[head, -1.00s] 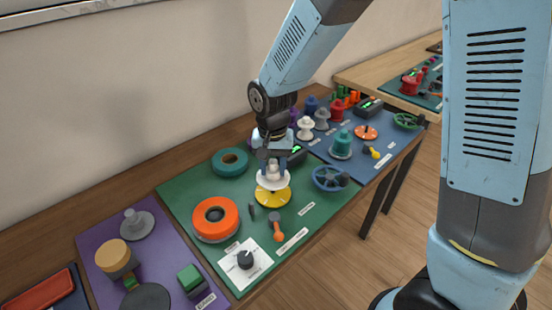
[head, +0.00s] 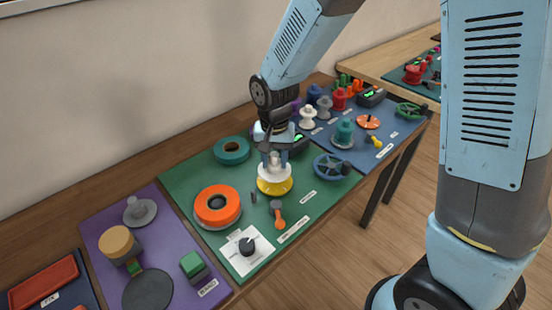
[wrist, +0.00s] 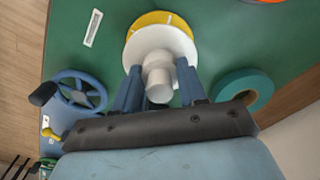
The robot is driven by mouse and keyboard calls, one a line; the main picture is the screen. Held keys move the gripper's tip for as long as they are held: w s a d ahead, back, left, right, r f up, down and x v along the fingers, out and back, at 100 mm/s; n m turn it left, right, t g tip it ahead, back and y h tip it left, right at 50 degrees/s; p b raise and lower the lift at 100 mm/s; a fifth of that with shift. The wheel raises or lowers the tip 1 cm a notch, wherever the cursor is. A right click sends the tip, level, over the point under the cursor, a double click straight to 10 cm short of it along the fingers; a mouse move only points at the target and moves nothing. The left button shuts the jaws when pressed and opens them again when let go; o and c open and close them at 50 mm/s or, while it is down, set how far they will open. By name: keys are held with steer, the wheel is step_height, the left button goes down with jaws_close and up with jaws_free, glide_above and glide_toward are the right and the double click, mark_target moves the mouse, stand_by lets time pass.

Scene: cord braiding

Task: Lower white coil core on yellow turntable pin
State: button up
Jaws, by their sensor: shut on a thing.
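The white coil core (head: 274,172) is a wide flange with a narrower hub. My gripper (head: 272,152) is shut on its hub from above. The core is over the yellow turntable (head: 274,187) on the green mat, with only a yellow edge showing below the flange. The pin is hidden. In the wrist view, the two blue fingers (wrist: 160,90) flank the white hub (wrist: 160,75), and the yellow turntable (wrist: 158,17) shows past the flange's far edge. I cannot tell whether the flange touches the turntable.
On the green mat stand an orange ring (head: 217,204), a teal ring (head: 231,150), a blue handwheel (head: 332,166), an orange-handled lever (head: 278,214) and a knob on a white plate (head: 247,246). Purple and blue mats with parts lie on either side.

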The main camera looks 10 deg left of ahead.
steer(key=shift+f, duration=0.2)
stand_by(0.3)
steer(key=shift+f, duration=0.95)
steer(key=shift+f, duration=0.8)
steer(key=o, duration=1.1)
steer(key=shift+r, duration=4)
